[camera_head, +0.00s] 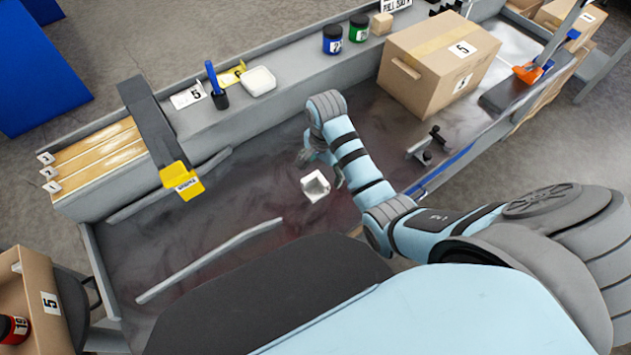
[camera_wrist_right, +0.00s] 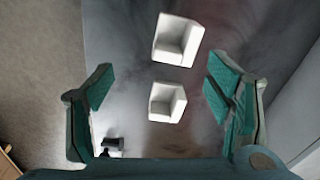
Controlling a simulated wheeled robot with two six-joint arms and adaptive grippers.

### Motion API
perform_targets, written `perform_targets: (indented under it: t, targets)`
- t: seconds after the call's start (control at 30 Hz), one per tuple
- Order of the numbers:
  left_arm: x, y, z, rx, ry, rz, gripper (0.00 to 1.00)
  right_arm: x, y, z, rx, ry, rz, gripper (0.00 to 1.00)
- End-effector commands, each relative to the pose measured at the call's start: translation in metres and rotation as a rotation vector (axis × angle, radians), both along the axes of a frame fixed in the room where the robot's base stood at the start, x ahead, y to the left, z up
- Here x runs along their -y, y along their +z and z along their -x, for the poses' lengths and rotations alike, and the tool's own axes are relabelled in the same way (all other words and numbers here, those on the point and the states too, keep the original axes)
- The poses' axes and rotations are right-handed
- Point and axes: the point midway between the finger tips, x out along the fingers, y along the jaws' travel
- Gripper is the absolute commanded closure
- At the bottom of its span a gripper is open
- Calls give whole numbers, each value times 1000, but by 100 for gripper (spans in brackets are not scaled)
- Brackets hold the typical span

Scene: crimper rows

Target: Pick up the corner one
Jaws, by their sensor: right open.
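A white corner-shaped piece (camera_head: 315,186) lies on the dark work surface in the head view, just below my right gripper (camera_head: 322,170). The right wrist view shows two such white pieces. One piece (camera_wrist_right: 167,102) lies between the open green-padded fingers of my right gripper (camera_wrist_right: 160,90). The other piece (camera_wrist_right: 178,40) lies farther up in that picture, beyond the fingertips. Neither is touched by a finger. My gripper is empty and points down above the surface. The second piece does not show clearly in the head view. My left gripper is not in view.
A cardboard box (camera_head: 436,60) labelled 5 stands at the back right. Blue (camera_head: 332,40) and green (camera_head: 358,28) jars, a white dish (camera_head: 259,81) and a blue-handled tool (camera_head: 212,80) stand on the back ledge. A grey strip (camera_head: 210,260) lies left. A small black-and-grey fixture (camera_head: 427,146) is right.

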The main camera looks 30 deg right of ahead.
Motion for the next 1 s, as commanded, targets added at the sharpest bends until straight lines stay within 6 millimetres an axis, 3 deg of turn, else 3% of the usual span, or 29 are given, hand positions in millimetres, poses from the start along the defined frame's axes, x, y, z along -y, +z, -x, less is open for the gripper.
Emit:
perform_targets:
  t: [0.1, 0.17, 0.4, 0.63, 0.8, 1.0]
  targets:
    - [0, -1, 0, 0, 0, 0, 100, -5, 19, -26, -33, -165, -21, 27]
    - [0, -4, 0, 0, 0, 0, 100, -7, 18, -31, -43, -206, -25, 27]
    - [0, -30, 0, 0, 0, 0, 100, -7, -46, -30, -48, -219, -25, 27]
    - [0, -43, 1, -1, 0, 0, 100, -7, -79, -29, -45, -217, -25, 27]
    - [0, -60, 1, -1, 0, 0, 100, -9, -113, -26, -45, -217, -24, 27]
    - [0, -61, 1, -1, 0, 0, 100, -9, -119, -27, -42, -216, -24, 27]
